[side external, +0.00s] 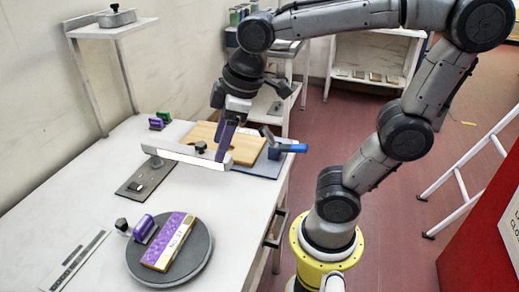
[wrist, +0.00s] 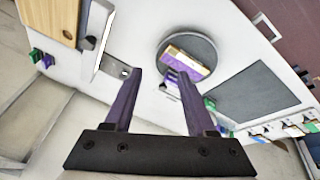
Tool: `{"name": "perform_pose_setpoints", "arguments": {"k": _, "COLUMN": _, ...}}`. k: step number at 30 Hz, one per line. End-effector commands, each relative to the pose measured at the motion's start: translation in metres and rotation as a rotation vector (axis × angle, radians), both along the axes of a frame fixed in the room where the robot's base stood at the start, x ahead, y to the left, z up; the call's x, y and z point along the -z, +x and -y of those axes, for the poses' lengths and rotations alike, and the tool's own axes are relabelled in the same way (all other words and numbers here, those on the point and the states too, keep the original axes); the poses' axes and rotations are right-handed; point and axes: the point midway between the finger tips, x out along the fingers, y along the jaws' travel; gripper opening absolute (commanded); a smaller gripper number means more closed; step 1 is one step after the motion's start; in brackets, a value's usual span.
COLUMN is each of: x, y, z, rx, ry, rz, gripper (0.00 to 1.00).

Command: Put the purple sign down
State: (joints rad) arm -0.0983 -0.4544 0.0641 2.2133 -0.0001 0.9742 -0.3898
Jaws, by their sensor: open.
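The purple sign (side external: 177,236), a purple slab with a pale lettered band, lies on a round grey disc (side external: 203,262) at the front of the table. In the wrist view the sign (wrist: 188,52) is on the disc (wrist: 208,47), beyond my fingertips. My gripper (side external: 224,147) is well behind and right of the sign, by the right end of a white bar. In the wrist view its two purple fingers (wrist: 163,76) stand apart with nothing held between them. A small purple block (side external: 144,229) stands beside the sign on the disc.
The long white bar (side external: 175,153) stands over a grey plate (side external: 131,190). A wooden board (side external: 243,145) and a blue-handled clamp (side external: 290,148) are behind my gripper. A raised shelf (side external: 112,28) is at the back left.

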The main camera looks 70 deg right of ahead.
Motion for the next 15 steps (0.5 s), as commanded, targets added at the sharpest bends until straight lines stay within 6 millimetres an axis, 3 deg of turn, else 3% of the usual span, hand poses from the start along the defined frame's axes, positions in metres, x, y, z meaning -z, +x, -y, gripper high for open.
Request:
{"name": "perform_pose_setpoints", "arguments": {"k": 1, "x": 0.002, "y": -0.019, "z": 0.007, "rx": 0.096, "ry": 0.030, "rz": 0.035, "gripper": 0.56}}
{"name": "perform_pose_setpoints", "arguments": {"k": 6, "x": 0.015, "y": -0.058, "z": 0.020, "rx": 0.346, "ry": 0.121, "rz": 0.108, "gripper": 0.56}}
{"name": "perform_pose_setpoints", "arguments": {"k": 15, "x": 0.024, "y": -0.073, "z": 0.024, "rx": 0.460, "ry": 0.168, "rz": 0.139, "gripper": 0.56}}
